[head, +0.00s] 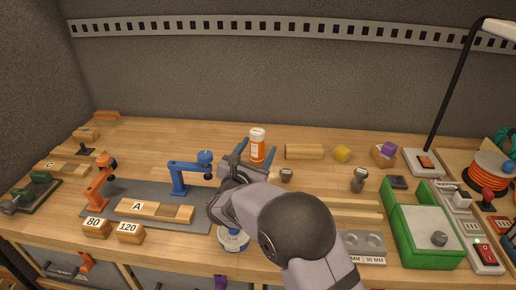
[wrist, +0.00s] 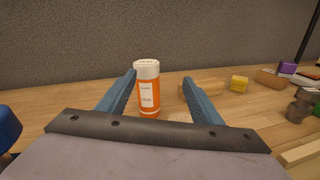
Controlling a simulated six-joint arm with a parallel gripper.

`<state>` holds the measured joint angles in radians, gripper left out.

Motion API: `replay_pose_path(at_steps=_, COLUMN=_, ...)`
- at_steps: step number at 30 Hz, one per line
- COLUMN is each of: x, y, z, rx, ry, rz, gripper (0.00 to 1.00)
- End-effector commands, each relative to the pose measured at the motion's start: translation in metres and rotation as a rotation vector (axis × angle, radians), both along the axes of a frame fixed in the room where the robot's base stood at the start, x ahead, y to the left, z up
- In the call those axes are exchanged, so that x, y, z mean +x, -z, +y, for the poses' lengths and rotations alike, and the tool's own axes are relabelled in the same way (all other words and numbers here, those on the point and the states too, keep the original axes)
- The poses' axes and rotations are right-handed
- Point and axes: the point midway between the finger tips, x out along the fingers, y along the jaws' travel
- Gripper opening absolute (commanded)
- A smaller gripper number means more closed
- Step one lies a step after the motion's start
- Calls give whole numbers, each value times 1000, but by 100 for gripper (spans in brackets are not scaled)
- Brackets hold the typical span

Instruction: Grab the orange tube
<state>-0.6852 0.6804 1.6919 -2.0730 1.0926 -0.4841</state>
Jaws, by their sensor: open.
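The orange tube (head: 257,150) has a white cap and a white label. It stands upright on the wooden bench near the middle in the head view. In the wrist view the tube (wrist: 148,90) stands between my two blue fingers, closer to the left one. My gripper (head: 255,158) is open. In the wrist view my gripper (wrist: 162,86) shows a gap between the tube and the right finger. I cannot tell whether the left finger touches the tube. The tube's lower part is partly hidden in the head view.
A blue clamp (head: 190,172) stands left of my gripper on a grey mat (head: 160,218). A wooden block (head: 304,151) and a yellow cube (head: 342,153) lie to the right. A green-and-white box (head: 425,238) stands at front right. The bench behind the tube is clear.

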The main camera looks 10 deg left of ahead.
Motion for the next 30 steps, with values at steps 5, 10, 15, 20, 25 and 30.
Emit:
replay_pose_path(at_steps=5, x=3, y=7, z=16, rx=-146, ry=-55, rz=-1, gripper=60)
replay_pose_path(at_steps=10, x=4, y=7, z=20, rx=-179, ry=-67, rz=-3, gripper=60)
replay_pose_path(at_steps=15, x=13, y=6, z=18, rx=-178, ry=-64, rz=-3, gripper=60)
replay_pose_path(at_steps=20, x=25, y=6, z=16, rx=-176, ry=-64, rz=-2, gripper=60)
replay_pose_path(at_steps=25, x=27, y=6, z=16, rx=-176, ry=-64, rz=-2, gripper=60)
replay_pose_path(at_steps=30, x=40, y=3, z=14, rx=-176, ry=-63, rz=-2, gripper=60)
